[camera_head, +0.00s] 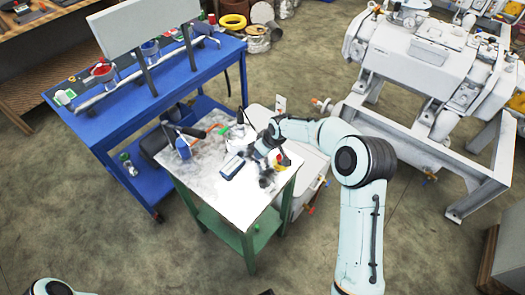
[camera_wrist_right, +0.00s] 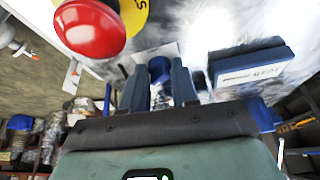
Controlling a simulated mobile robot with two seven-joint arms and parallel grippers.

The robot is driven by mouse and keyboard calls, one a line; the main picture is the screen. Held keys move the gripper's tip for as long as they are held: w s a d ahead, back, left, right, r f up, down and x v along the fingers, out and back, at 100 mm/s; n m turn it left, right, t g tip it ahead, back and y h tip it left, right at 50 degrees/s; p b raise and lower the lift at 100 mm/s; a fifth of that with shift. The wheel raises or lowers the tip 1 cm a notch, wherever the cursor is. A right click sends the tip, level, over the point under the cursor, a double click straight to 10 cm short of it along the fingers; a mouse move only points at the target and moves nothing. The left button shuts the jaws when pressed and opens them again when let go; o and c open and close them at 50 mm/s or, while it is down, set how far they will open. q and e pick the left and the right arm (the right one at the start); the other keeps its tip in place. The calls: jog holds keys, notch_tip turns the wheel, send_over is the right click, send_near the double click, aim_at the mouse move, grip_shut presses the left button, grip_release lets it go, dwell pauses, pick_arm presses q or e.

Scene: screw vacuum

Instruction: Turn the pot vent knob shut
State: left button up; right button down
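A pale pot (camera_head: 237,139) stands on the white-topped green table, partly hidden by my right gripper. My right gripper (camera_head: 258,151) reaches over the tabletop beside it. In the right wrist view its two dark fingers (camera_wrist_right: 158,88) stand apart. A small blue knob (camera_wrist_right: 159,68) shows between the fingertips. I cannot tell whether the fingers touch it. A metallic part shows below the knob between the fingers. My left gripper is outside both views; only a piece of my left arm shows at the lower left.
A blue box (camera_wrist_right: 250,65) lies close to the right gripper, and a red button (camera_wrist_right: 89,29) on yellow is near too. The white tabletop (camera_head: 226,204) has clear room at its front. A blue workbench (camera_head: 115,125) stands behind left, a grey machine (camera_head: 425,60) at right.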

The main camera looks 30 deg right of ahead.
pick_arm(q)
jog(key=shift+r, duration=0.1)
pick_arm(e)
jog(key=shift+w+d+r+n+y+p, duration=0.1)
jog(key=shift+n+y+p, duration=0.15)
jog(key=shift+n+p, duration=0.35)
jog(key=shift+d+n+y+p, duration=0.1)
jog(key=shift+n+y+p, duration=0.2)
jog(key=shift+n, duration=0.6)
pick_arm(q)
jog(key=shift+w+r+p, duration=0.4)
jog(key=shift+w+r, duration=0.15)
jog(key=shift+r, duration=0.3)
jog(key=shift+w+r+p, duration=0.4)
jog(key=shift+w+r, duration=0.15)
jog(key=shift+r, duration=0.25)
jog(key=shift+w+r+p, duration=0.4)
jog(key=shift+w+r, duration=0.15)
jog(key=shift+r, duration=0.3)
pick_arm(e)
jog(key=shift+w+d+n+g+y, duration=0.1)
jog(key=shift+n+g+y, duration=0.3)
jog(key=shift+n, duration=0.75)
jog(key=shift+n+g+y, duration=0.25)
jog(key=shift+n+g, duration=0.15)
jog(key=shift+n, duration=0.75)
jog(key=c, duration=0.9)
grip_release()
jog(key=shift+o, duration=0.2)
